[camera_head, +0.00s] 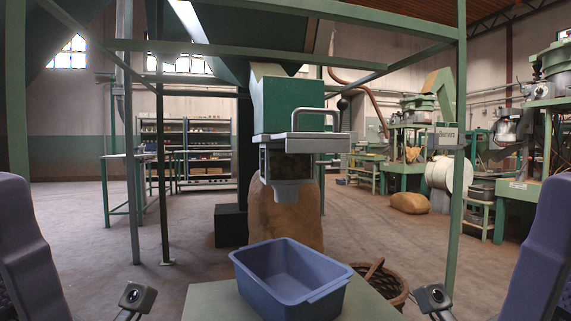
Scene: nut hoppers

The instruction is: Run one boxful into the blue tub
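The blue tub (330,292) stands upright on a small green table (204,303) in front of me. Its inside looks empty. Above and behind it hangs a green hopper (285,103). Under the plate is a dark-windowed box (279,163) ending in a grey spout (290,190); the contents behind the window are too dark to make out. The spout sits higher and farther back than the tub. My purple arms show at both sides, but neither gripper's fingers are in view.
A brown sack (283,222) stands behind the tub. A wicker basket (390,285) is to its right. Green frame posts (457,185) rise on both sides, with a crossbar (245,51) overhead. A black block (230,226) stands left of the sack.

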